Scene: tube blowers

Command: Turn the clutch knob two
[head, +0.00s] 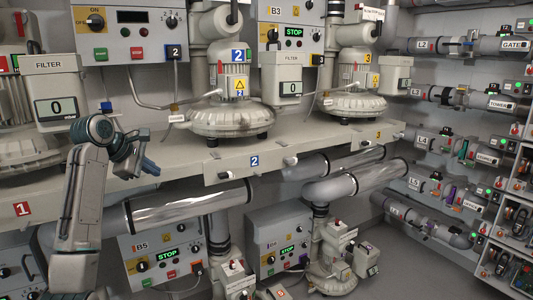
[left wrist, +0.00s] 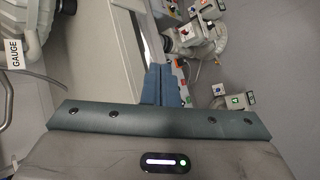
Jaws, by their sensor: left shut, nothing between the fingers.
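Blower two (head: 228,113) stands on the shelf in the middle of the head view, under a blue "2" tag. The shelf's front face carries a blue "2" plate (head: 254,161). No clutch lettering is readable, so I cannot tell which is the clutch knob. My left gripper (head: 148,166) is shut and empty in front of the shelf, left of both knobs and apart from them. Its shut blue fingers show in the left wrist view (left wrist: 159,85). My right gripper is not in view.
Filter box (head: 56,85) and a red "1" plate (head: 22,208) are at the left. Shiny pipes (head: 190,205) run below the shelf, above control box B5 (head: 160,255). A GAUGE tag (left wrist: 15,54) shows in the left wrist view. Pipes and switches line the right wall.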

